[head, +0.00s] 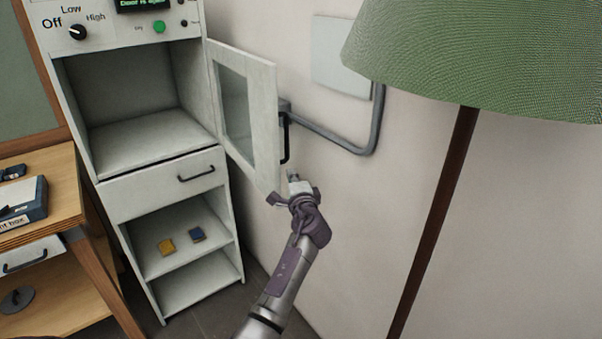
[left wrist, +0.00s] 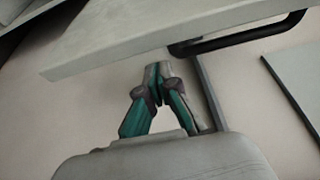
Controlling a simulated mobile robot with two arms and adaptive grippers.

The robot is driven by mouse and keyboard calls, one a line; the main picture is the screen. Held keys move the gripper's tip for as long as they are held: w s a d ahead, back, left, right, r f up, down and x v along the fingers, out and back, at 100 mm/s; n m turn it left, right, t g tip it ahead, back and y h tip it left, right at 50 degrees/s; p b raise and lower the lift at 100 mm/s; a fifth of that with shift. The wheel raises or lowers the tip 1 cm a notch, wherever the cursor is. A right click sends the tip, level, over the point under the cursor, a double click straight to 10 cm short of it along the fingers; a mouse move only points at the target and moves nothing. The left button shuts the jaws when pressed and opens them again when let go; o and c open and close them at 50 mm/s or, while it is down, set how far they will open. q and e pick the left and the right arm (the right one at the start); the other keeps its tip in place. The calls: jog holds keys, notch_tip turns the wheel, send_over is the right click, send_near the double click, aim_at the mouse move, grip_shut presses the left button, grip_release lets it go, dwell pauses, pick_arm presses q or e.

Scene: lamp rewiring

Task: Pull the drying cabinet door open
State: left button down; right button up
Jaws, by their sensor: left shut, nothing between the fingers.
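The drying cabinet (head: 163,197) is white and stands against the wall at left in the head view. Its door (head: 263,108), a white frame with a glass pane, stands swung open to the right, and the upper compartment is exposed. The door's black handle (head: 285,138) is on its outer face near the free edge. My left gripper (head: 292,174) is just below and beside the handle, near the door's lower free corner. In the left wrist view the gripper (left wrist: 157,72) is shut and empty, with the door edge (left wrist: 150,42) and handle (left wrist: 240,40) beyond it. My right gripper is not seen.
A green lampshade (head: 480,55) on a brown pole (head: 437,210) stands at right. A grey pipe (head: 350,145) and a pale panel (head: 341,57) are on the wall behind the door. A wooden desk (head: 62,192) is at left. Yellow (head: 167,247) and blue (head: 197,235) items lie on the cabinet's lower shelf.

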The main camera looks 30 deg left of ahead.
pick_arm(q)
jog(key=shift+s+a, duration=0.35)
jog(key=shift+s, duration=0.35)
